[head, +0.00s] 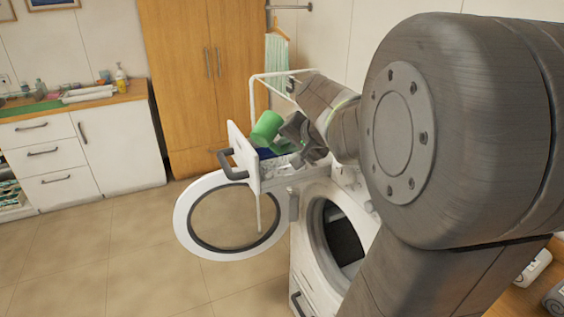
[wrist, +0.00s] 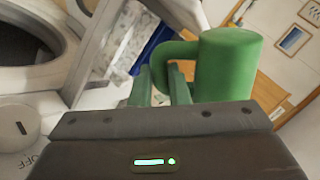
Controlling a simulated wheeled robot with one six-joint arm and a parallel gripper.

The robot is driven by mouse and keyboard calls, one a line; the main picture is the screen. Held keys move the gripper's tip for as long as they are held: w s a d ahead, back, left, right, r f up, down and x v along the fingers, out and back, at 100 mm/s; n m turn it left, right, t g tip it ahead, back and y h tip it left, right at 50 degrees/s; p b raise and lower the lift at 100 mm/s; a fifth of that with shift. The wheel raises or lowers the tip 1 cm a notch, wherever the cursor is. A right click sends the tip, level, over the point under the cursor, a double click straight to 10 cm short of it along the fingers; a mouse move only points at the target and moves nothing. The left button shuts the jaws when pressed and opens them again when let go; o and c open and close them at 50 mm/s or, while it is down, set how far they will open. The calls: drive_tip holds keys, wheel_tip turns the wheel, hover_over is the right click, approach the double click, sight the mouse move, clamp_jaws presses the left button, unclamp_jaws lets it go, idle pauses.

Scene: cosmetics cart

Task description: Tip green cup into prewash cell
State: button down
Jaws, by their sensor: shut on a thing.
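The green cup (head: 266,128) is tilted above the pulled-out detergent drawer (head: 244,158) of the washing machine. My gripper (head: 286,138) is shut on the cup's handle. In the wrist view the green fingers (wrist: 165,85) close on the handle, with the cup body (wrist: 228,68) to their right. The drawer has a blue part (wrist: 153,45) and a pale, speckled part (wrist: 127,42) beside it. I cannot tell which cell is the prewash one, nor whether anything is leaving the cup. The cup's inside is hidden.
The washer's round door (head: 184,218) hangs open below the drawer. A white rack (head: 253,100) stands behind the drawer. A control knob (wrist: 20,128) lies close on the left in the wrist view. The tiled floor (head: 90,260) is clear.

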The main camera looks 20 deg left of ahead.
sight(277, 129)
drive_tip(key=r+n+t, duration=0.1)
drive_tip(key=t, duration=0.1)
drive_tip(key=r+n+t+b, duration=0.2)
drive_tip(key=n+t, duration=0.1)
drive_tip(key=shift+s+a+t+y, duration=0.1)
drive_tip(key=shift+s+t+y, duration=0.2)
drive_tip(key=shift+s+y, duration=0.1)
idle(0.3)
drive_tip(key=shift+s+f+p, duration=0.1)
drive_tip(key=shift+p, duration=1.15)
drive_tip(key=s+n+t, duration=0.1)
drive_tip(key=s+r+n+t+y, duration=0.1)
drive_tip(key=n, duration=0.1)
drive_tip(key=shift+s+a+r+t, duration=0.2)
drive_tip(key=shift+s+t, duration=0.05)
drive_tip(key=shift+t, duration=0.15)
